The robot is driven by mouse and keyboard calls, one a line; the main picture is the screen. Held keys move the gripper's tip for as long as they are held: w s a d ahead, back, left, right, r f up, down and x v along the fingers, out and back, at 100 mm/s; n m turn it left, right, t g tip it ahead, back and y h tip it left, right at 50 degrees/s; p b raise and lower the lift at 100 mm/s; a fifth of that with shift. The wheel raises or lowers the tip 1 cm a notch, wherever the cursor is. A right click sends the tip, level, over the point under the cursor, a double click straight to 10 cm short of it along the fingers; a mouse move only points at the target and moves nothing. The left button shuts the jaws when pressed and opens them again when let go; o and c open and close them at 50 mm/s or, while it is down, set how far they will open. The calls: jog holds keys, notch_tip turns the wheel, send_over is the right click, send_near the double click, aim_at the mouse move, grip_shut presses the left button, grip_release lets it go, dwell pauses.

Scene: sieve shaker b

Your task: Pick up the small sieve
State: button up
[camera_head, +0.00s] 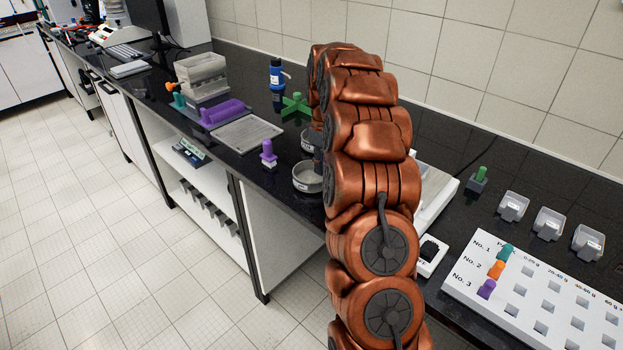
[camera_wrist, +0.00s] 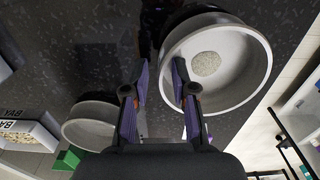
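Two round grey sieve-like pans stand on the black bench; I cannot tell for sure which is the small sieve. The nearer pan (camera_head: 308,180) in the head view has a pale inside. In the wrist view, one pan (camera_wrist: 240,92) at upper right holds a pale grainy patch. The other pan (camera_wrist: 88,128) is at lower left, partly hidden. My gripper (camera_wrist: 161,72) is open, with its fingers apart at the left wall of the upper-right pan. One finger overlaps that wall; contact cannot be told. In the head view my arm hides most of the gripper.
A purple-knobbed piece (camera_head: 268,155) and a flat grey tray (camera_head: 247,133) lie left of the pans. A green cross-shaped piece (camera_head: 295,106) and a blue-black bottle (camera_head: 277,80) stand behind. A white numbered rack (camera_head: 530,300) is at right. The bench's front edge is close to the pans.

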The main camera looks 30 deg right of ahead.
grip_shut()
dwell(0.4)
